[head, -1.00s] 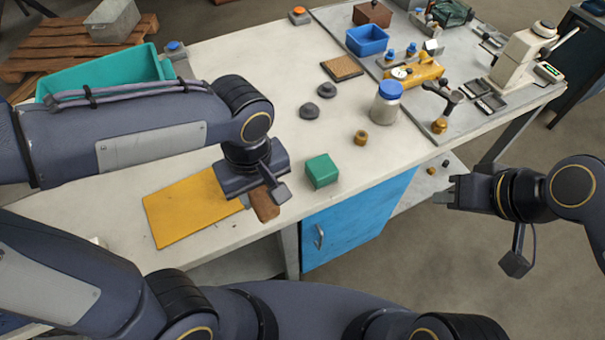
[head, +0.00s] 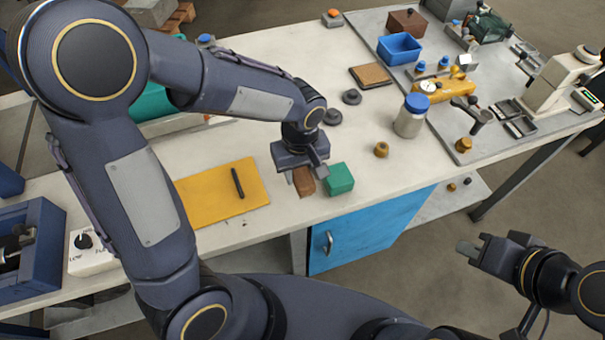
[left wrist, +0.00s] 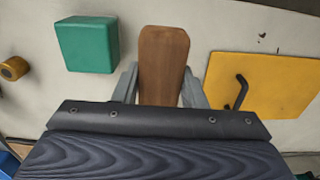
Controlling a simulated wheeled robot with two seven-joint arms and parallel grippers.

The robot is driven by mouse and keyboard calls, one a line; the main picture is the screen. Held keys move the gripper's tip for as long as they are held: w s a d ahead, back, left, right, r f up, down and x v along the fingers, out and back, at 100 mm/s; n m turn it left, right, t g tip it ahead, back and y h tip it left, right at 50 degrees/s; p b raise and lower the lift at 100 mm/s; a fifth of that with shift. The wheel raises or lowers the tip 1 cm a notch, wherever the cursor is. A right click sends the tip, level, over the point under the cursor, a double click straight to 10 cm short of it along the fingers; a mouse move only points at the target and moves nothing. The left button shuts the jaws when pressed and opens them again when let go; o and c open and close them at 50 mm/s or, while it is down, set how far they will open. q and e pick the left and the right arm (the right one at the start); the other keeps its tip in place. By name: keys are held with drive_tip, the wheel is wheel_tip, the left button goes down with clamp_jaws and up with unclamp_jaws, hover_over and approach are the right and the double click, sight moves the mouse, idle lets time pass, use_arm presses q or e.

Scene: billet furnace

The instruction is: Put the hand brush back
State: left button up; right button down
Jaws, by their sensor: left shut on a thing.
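The hand brush shows as a brown wooden piece (head: 304,181) under my left gripper (head: 302,172). In the left wrist view the brown wood (left wrist: 162,62) stands between the two grey fingers (left wrist: 160,88), which are shut on it. Its bristles are hidden. The brush is just left of a green block (head: 339,179), over the pale bench near its front edge; I cannot tell whether it touches the bench. My right gripper (head: 470,250) is in front of the bench at the right, with nothing seen in it; its finger gap is unclear.
A yellow mat (head: 215,199) with a black bent piece (head: 237,183) on it lies left of the brush. A blue-capped jar (head: 411,116), a brass nut (head: 381,149) and dark knobs (head: 332,117) stand to the right and behind. A blue cabinet (head: 365,232) is below the bench edge.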

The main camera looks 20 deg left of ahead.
sight(302, 178)
use_arm(q)
drive_tip(key=shift+w+f, duration=0.6)
drive_tip(key=shift+f, duration=0.05)
drive_tip(key=shift+w+f, duration=0.15)
drive_tip(key=shift+f, duration=0.8)
drive_tip(key=shift+w+f, duration=0.1)
drive_tip(key=shift+f, duration=0.8)
drive_tip(key=shift+f, duration=0.15)
drive_tip(key=o, duration=0.5)
drive_tip(key=shift+c, duration=0.2)
drive_tip(key=shift+o, duration=0.7)
